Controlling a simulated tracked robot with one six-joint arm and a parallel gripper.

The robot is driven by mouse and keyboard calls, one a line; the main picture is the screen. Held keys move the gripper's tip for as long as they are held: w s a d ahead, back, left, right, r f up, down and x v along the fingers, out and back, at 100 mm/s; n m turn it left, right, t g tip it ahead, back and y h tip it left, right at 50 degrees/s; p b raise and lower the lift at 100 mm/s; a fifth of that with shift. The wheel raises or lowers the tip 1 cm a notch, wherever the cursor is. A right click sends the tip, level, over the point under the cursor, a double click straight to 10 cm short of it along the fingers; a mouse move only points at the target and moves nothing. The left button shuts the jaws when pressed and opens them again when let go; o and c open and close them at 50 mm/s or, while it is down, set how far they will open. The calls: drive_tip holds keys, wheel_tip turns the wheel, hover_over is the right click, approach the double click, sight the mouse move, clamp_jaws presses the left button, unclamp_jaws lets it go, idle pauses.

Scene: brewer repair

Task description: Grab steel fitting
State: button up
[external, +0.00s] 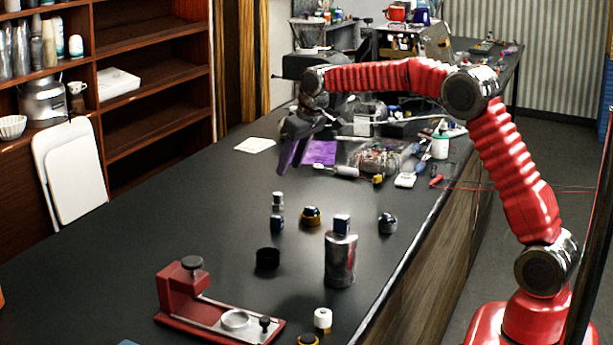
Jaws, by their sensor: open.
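Several small metal parts stand apart on the black bench (215,215), and I cannot tell for sure which one is the steel fitting. A slim silver and dark piece (277,211) stands upright at the middle. A rounded steel-topped piece (388,223) sits to the right, and a brass-coloured piece with a dark top (311,216) lies between them. My gripper (291,154) is open and appears empty, with its dark purple fingers pointing down. It hangs above the bench, farther back than these parts.
A steel canister (340,262) stands in front of the small parts, beside a black cup (267,259). A red fixture (220,308) and a white-topped piece (323,320) are nearer. Tools and a clear container (375,160) clutter the back.

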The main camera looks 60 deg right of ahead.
sight(278, 193)
drive_tip(key=x, duration=0.5)
drive_tip(key=shift+x, duration=2.6)
drive_tip(key=shift+w+r, duration=0.1)
drive_tip(key=shift+c, duration=0.4)
clamp_jaws()
